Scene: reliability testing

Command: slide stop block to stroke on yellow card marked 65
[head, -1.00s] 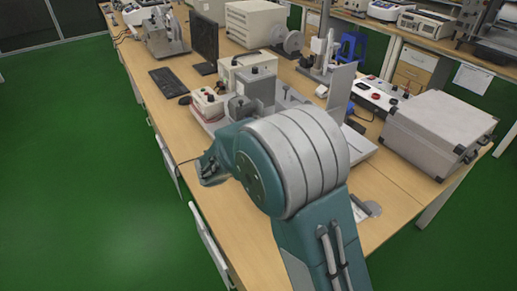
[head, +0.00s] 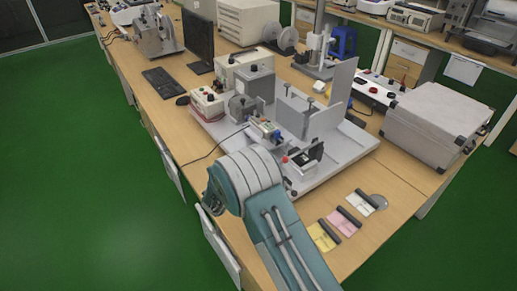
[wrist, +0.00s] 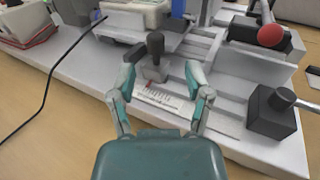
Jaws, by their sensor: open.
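In the wrist view my gripper (wrist: 160,77) is open, its two fingers spread on either side of a dark upright knob (wrist: 155,48). The knob stands on a grey block, which I take to be the stop block (wrist: 152,71); contact with the fingers is not evident. A small red pointer (wrist: 149,86) shows below it, over a white scale strip (wrist: 165,98) with fine strokes; its numbers are unreadable. In the head view the yellow card (head: 322,237) lies on the table front; its marking is too small to read.
A pink card (head: 342,222) and a white card (head: 361,203) lie beside the yellow one. In the wrist view, a red ball knob (wrist: 270,36) and a black block with a lever (wrist: 272,113) stand right. A grey case (head: 437,122) fills the table's right side.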

